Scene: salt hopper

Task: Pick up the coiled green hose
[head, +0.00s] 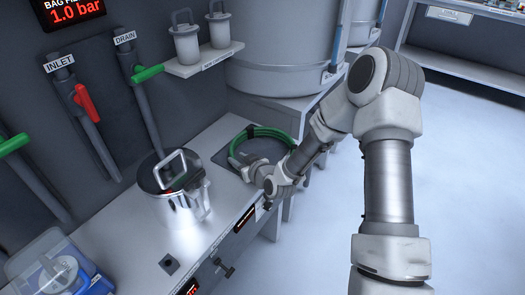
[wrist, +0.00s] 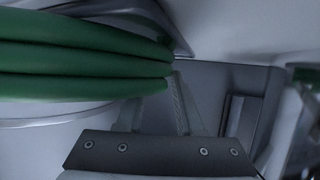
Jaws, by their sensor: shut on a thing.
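The coiled green hose (head: 265,131) lies as a ring on a dark grey square area at the far right end of the counter in the head view. My gripper (head: 238,162) is at the near left part of the coil, shut on the hose. In the wrist view, several green strands of the hose (wrist: 80,62) run in from the left to the fingers (wrist: 160,98). The near part of the coil is hidden by my arm in the head view.
A shiny metal canister (head: 182,207) with a handle stands left of the gripper. Pipes with red (head: 87,103) and green (head: 147,74) handles line the wall. Large pale drums (head: 282,60) stand behind the hose. A clear-lidded blue box (head: 62,272) is at lower left.

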